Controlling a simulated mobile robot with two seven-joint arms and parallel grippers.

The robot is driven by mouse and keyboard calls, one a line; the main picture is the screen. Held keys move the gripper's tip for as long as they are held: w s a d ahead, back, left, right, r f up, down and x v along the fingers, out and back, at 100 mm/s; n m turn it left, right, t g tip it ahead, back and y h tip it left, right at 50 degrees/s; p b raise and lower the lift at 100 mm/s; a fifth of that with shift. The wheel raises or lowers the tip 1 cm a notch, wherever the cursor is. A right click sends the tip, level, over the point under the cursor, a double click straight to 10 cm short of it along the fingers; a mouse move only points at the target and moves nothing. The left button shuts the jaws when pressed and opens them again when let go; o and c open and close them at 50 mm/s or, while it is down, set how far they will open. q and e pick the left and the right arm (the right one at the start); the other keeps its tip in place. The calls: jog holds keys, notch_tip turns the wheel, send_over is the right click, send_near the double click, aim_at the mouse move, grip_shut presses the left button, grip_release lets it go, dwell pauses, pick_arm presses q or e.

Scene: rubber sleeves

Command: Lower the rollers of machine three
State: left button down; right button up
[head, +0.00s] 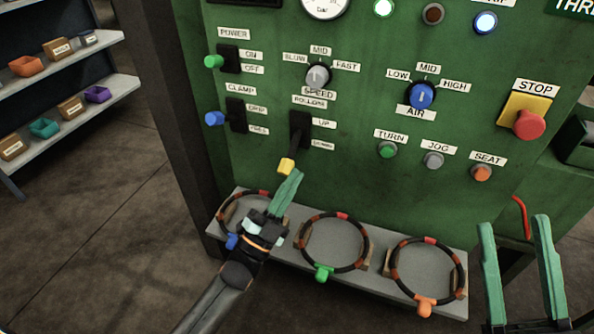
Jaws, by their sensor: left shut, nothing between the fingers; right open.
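The green panel of machine three (360,160) fills the middle of the head view. Its ROLLERS lever (295,150) comes out of a black slot marked UP and DOWN. The lever slants downward, and its yellow knob (287,166) hangs at about the height of the DOWN label or below it. My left gripper (292,178) is shut and empty, with its green fingertips just below and beside the knob. I cannot tell whether they touch it. My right gripper (518,222) is open and empty at the lower right, away from the lever.
The green-knobbed POWER lever (213,62) and blue-knobbed CLAMP lever (214,119) stick out left of the rollers. The red STOP button (528,124) is at the right. A grey ledge (377,272) below holds several dark rings. Shelves (70,75) stand far left.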

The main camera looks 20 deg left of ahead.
pick_arm(q)
jog(key=v, duration=0.7)
jog(key=shift+w+a+f, duration=0.2)
jog(key=shift+f, duration=0.3)
pick_arm(e)
jog(key=shift+w+a+f, duration=0.2)
jog(key=shift+w+f, duration=0.05)
jog(key=shift+r, duration=0.1)
